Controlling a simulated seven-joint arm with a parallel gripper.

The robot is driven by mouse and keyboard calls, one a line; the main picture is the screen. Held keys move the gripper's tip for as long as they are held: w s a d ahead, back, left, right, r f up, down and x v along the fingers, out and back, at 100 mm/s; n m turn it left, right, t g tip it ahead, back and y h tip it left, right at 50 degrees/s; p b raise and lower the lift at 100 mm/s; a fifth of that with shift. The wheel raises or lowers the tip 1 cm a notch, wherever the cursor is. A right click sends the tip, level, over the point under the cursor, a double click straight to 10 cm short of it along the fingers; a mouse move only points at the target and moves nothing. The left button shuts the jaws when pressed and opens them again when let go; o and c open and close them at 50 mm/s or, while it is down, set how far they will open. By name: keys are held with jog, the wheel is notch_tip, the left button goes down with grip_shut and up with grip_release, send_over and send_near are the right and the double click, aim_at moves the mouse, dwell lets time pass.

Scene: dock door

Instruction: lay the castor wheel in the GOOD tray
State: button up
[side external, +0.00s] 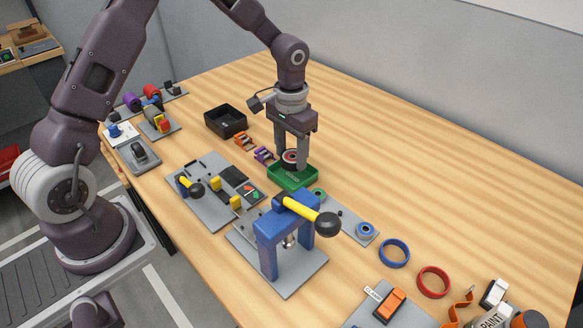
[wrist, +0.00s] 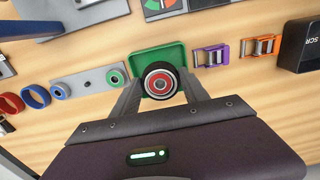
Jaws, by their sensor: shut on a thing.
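The castor wheel (side external: 291,156) is black with a red ring and a pale hub. It also shows in the wrist view (wrist: 161,82), face toward the camera. My gripper (side external: 291,163) is shut on it, one finger on each side, and holds it over the green tray (side external: 280,181). The green tray, also in the wrist view (wrist: 146,53), is shallow, and no reading of its label is possible. In the wrist view the wheel covers part of the tray's near edge. I cannot tell how large the gap between wheel and tray is.
A black bin (side external: 226,120) with letters starting "SCR" stands behind to the left. Purple (side external: 264,154) and orange (side external: 244,140) buckle-like parts lie between. A blue press frame (side external: 270,237) with a yellow lever stands in front. Blue (side external: 394,253) and red (side external: 433,281) rings lie right; the back right is clear.

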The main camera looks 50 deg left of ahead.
aim_at(291, 166)
notch_tip(291, 166, down, 4)
jog(key=shift+f, duration=0.1)
jog(key=o, duration=1.2)
jog(key=shift+f, duration=0.1)
jog(key=shift+c, duration=0.2)
notch_tip(291, 166, up, 12)
jog(key=s+r+t+y, duration=0.1)
jog(key=s+r+t, duration=0.1)
jog(key=s+r, duration=0.9)
jog(key=s+d+r+t, duration=0.1)
jog(key=s, duration=0.7)
jog(key=s+d+r+t+h, duration=0.1)
jog(key=s+r+t, duration=0.1)
jog(key=s, duration=0.6)
jog(key=shift+r+t, duration=0.2)
jog(key=shift+t, duration=0.1)
